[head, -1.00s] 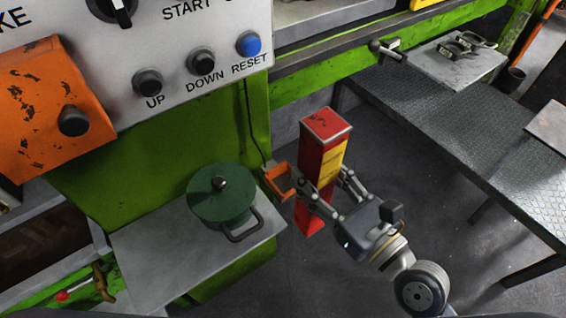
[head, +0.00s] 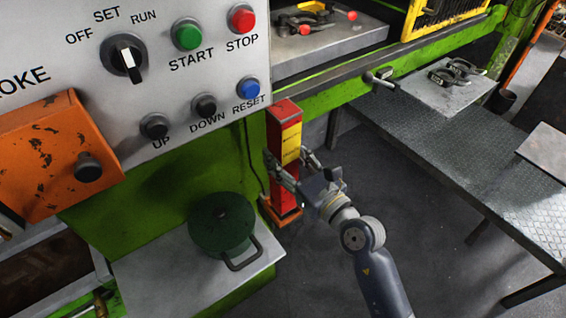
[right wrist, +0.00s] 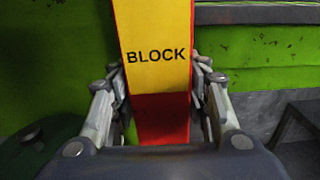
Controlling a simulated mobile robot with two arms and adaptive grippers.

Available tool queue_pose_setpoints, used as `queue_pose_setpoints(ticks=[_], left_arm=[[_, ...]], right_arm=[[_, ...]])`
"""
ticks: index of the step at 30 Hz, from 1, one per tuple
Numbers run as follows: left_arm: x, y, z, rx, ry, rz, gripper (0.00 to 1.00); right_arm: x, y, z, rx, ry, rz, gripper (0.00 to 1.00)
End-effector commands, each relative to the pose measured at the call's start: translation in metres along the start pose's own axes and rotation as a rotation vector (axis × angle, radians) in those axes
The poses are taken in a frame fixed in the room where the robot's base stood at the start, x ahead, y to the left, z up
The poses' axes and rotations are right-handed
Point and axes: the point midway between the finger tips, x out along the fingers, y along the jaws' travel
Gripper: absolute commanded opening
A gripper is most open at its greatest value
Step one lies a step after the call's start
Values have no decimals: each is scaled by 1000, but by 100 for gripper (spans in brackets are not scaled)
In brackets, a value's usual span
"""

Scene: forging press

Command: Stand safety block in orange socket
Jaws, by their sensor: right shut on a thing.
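The safety block (head: 284,131) is a tall red bar with a yellow label, roughly upright in the head view. My right gripper (head: 288,160) is shut on its middle, one finger on each side. In the right wrist view the block (right wrist: 155,30) fills the space between the fingers, with the word BLOCK readable. The orange socket (head: 267,208) is on the green press side, at the block's lower end. Its rim shows left of and below the block. Whether the block's foot is inside the socket or just above it, I cannot tell. My left gripper is not in view.
A green lidded pot (head: 221,224) stands on a grey shelf (head: 150,270) left of the socket. The control panel (head: 190,85) with its buttons is close behind and left of the block. A dark metal table (head: 450,150) is at right. Open floor lies between.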

Motion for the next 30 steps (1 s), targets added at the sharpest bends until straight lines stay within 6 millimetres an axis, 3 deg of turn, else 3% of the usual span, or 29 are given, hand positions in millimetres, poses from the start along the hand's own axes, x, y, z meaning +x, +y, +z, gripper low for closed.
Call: queue_pose_setpoints(ticks=[2,9,23,24,26,30], left_arm=[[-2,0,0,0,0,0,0],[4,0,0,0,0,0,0],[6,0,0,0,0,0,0],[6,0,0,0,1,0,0],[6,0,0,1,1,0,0],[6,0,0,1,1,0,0]], right_arm=[[8,-2,6,-1,-11,-1,0],[7,-2,-28,-3,-8,-1,0],[6,-2,-34,-1,-10,-2,0],[6,-2,-37,0,-1,0,52],[6,-2,-37,0,0,0,63],[6,-2,-37,0,0,0,63]])
